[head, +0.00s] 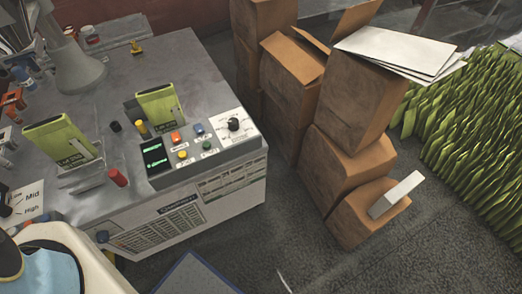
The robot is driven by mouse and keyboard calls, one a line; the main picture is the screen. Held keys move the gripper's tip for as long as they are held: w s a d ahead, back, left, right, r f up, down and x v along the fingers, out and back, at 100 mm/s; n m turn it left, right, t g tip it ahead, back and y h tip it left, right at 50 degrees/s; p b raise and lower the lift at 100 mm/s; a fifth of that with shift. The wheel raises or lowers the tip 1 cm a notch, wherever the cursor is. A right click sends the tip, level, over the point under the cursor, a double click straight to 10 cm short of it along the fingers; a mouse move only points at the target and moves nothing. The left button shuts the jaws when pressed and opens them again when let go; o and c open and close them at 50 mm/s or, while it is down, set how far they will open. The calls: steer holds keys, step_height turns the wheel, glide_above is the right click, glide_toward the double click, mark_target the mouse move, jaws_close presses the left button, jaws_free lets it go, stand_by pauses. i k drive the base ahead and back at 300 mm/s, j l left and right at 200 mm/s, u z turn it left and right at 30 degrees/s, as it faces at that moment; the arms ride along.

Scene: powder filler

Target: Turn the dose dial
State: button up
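A round black dial (234,124) sits on a white plate with small markings, at the right end of the sloped control panel (218,145). At the left edge, a white label plate (32,200) reads "Mid" and "High", with a dark knob (7,210) partly cut off by the frame. I cannot tell which of the two is the dose dial, nor read either setting. My gripper is not in view.
A dark green-lit display (155,153) and several coloured buttons sit left of the dial. Green pouches (160,105) stand on the metal worktop (185,65). Stacked cardboard boxes (345,155) stand to the right.

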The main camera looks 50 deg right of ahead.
mark_target(233, 123)
steer(key=j+z, duration=0.15)
steer(key=z, duration=0.3)
steer(key=k+j+z, duration=0.1)
steer(key=z, duration=0.35)
steer(key=k+j+z, duration=0.1)
steer(key=z, duration=0.35)
steer(key=k+z, duration=0.15)
steer(key=z, duration=0.35)
steer(key=k+j, duration=0.2)
steer(key=k, duration=0.3)
steer(key=z, duration=0.05)
